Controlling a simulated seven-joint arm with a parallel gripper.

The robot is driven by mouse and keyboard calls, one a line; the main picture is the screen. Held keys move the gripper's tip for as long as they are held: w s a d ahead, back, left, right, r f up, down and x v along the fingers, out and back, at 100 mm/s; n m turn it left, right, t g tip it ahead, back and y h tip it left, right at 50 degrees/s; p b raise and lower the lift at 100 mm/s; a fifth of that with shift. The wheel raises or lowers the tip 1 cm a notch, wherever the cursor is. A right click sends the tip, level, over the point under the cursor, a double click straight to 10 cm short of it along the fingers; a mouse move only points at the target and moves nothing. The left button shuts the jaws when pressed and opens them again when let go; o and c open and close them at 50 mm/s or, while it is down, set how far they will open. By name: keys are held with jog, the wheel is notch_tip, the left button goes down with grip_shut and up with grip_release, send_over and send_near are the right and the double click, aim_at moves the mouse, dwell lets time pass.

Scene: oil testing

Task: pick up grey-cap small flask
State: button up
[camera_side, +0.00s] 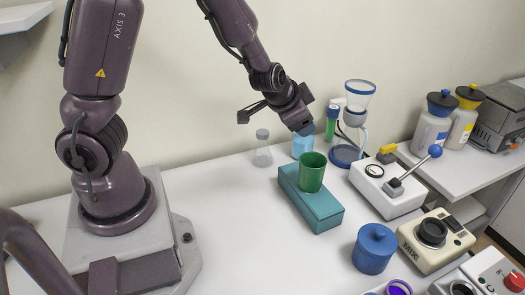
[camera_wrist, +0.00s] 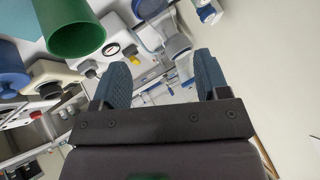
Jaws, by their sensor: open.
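The grey-cap small flask (camera_side: 263,148) is a clear conical flask with a grey cap. It stands upright on the white table near the wall in the side view. I cannot make out the grey-cap flask in the wrist view.
A green cup (camera_side: 312,173) stands on a teal box (camera_side: 320,211), right of the flask. It also shows large in the wrist view (camera_wrist: 72,27). A lever device (camera_side: 385,190), a blue jar (camera_side: 374,249) and a glass apparatus (camera_side: 357,103) stand farther right. The table's left-centre is clear.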

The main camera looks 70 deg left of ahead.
jog(key=a+f+m+y, duration=0.3)
jog(key=f, duration=0.2)
jog(key=m+t+y, duration=0.5)
jog(key=m, duration=1.5)
send_near(266, 132)
jog(key=shift+s+d+f, duration=0.15)
jog(key=shift+s+f, duration=0.05)
jog(key=shift+f, duration=0.75)
jog(key=m, duration=0.1)
jog(key=s+m+t, duration=0.1)
jog(key=m, duration=0.1)
jog(key=shift+s, duration=0.1)
jog(key=x, duration=0.8)
jog(key=shift+s, duration=0.1)
jog(key=x, duration=0.5)
jog(key=shift+c, duration=0.4)
